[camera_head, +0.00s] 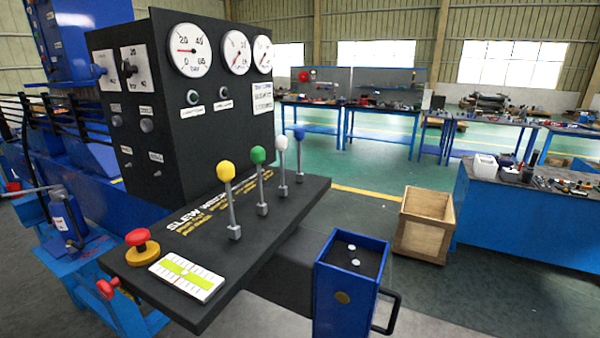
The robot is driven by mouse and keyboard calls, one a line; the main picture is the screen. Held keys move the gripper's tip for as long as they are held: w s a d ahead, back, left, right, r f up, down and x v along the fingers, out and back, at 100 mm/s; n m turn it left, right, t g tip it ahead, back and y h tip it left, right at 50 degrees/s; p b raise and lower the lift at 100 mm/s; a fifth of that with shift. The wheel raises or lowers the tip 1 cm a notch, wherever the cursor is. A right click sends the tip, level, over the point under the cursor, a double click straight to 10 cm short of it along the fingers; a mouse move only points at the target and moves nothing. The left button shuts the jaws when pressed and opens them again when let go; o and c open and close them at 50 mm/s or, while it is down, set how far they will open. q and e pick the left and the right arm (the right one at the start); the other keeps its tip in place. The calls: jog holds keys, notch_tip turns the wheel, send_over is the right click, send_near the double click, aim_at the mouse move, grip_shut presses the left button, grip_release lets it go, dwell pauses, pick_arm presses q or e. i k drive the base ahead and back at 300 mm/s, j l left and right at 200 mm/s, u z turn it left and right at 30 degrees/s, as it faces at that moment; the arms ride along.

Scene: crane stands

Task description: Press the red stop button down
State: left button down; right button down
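The red stop button (137,237) is a red mushroom cap on a yellow base (143,253). It sits at the left front corner of the black console shelf (245,265), and nothing touches or covers it. I cannot tell from this view whether the cap is pressed in. A second red knob (107,288) shows at the shelf's front left edge, below the button. Neither of my grippers is in view.
Levers with yellow (226,172), green (258,155), white and blue knobs rise from the shelf. A white level gauge (187,278) lies right of the button. A black gauge panel (185,105) stands behind. A blue box (349,285) and wooden crate (425,222) are at right.

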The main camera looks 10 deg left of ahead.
aim_at(138, 238)
jog(key=u, duration=1.3)
